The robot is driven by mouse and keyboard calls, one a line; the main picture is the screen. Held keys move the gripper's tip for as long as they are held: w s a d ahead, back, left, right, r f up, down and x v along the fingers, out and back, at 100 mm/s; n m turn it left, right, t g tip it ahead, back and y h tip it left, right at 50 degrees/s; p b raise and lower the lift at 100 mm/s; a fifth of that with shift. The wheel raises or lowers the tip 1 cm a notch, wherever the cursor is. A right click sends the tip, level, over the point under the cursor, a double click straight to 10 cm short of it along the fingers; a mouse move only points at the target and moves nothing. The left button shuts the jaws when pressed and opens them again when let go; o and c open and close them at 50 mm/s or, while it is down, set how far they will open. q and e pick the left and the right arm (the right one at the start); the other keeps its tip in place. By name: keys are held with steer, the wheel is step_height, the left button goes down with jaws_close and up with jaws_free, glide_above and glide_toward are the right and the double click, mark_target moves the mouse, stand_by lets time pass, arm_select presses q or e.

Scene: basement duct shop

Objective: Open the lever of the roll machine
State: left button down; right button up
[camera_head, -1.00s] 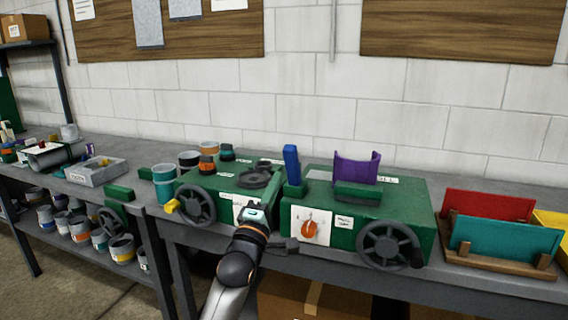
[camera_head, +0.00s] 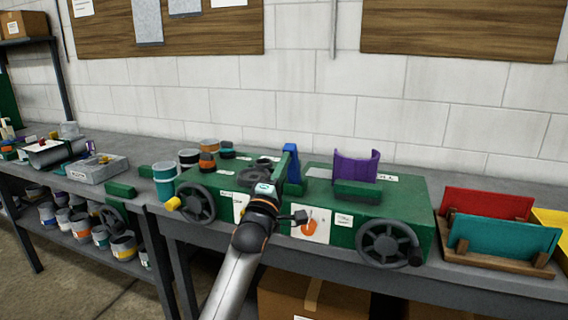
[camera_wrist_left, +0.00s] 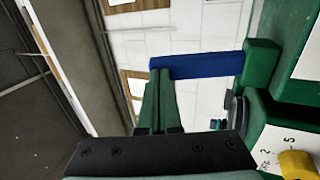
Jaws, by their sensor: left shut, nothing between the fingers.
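The roll machine (camera_head: 400,205) is a long green box on the bench, with a purple curved sheet (camera_head: 356,167) on top. Its blue lever (camera_head: 292,172) stands upright near the middle of the machine. The lever also shows in the left wrist view (camera_wrist_left: 208,66), rising from a green block (camera_wrist_left: 262,62). My left gripper (camera_head: 289,150) is shut and empty, its green fingers beside the lever's upper part. In the wrist view the fingertips (camera_wrist_left: 160,76) meet the lever's end in the picture; I cannot tell whether they touch. My right gripper is out of view.
An orange knob (camera_head: 310,227) sits on a white dial plate on the front. Handwheels stand at the front left (camera_head: 195,204) and front right (camera_head: 390,244). Cans (camera_head: 164,181) stand at the left; a rack with red and teal panels (camera_head: 505,240) stands at the right.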

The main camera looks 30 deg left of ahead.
mark_target(287, 150)
arm_select(q)
steer(key=w+r+p, duration=0.1)
steer(key=p, duration=0.1)
steer(key=w+r+g+p, duration=0.1)
steer(key=p, duration=0.2)
steer(key=shift+w+a+r+h, duration=0.15)
steer(key=shift+a+r+h, duration=0.1)
steer(key=shift+a+h, duration=0.05)
steer(key=x, duration=0.6)
steer(key=shift+w+a+f+b, duration=0.15)
steer(key=shift+w+f+b, duration=0.15)
steer(key=shift+w, duration=0.15)
steer(key=shift+f+b+x, duration=0.2)
steer(key=shift+b+x, duration=0.1)
steer(key=shift+x, duration=0.85)
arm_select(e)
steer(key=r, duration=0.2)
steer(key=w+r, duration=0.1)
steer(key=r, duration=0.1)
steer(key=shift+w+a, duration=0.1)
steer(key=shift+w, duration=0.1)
arm_select(q)
steer(key=shift+r, duration=0.15)
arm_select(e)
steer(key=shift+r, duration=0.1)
